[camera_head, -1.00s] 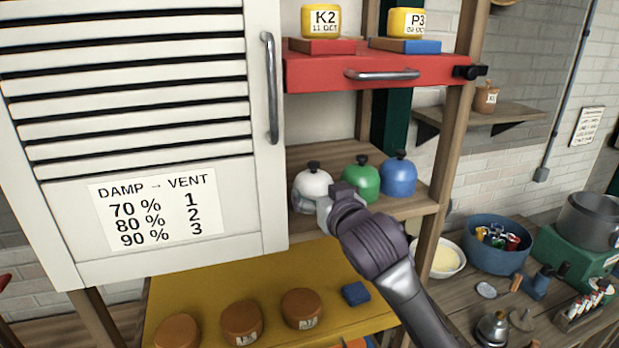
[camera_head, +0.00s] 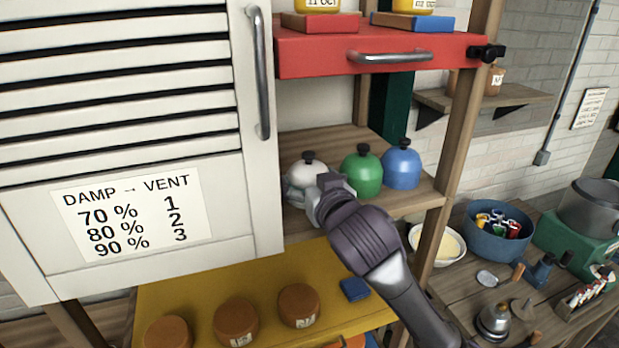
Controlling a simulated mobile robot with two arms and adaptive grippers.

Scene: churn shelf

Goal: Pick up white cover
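The white cover (camera_head: 304,174), a dome with a black knob, is on the wooden shelf, left of the green cover (camera_head: 361,174) and the blue cover (camera_head: 402,169). My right gripper (camera_head: 309,203) is at the white cover's front right side, low down by the shelf. The gripper's body and wrist hide the cover's lower right part. Its fingers are too small and covered to tell whether they are closed on the cover. My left gripper is not in view.
A red drawer (camera_head: 320,58) hangs above the covers. A white louvred door (camera_head: 140,262) with a vent notice is close on the left. A yellow shelf (camera_head: 265,275) with brown round pieces lies below. A wooden post (camera_head: 462,130) stands at the right.

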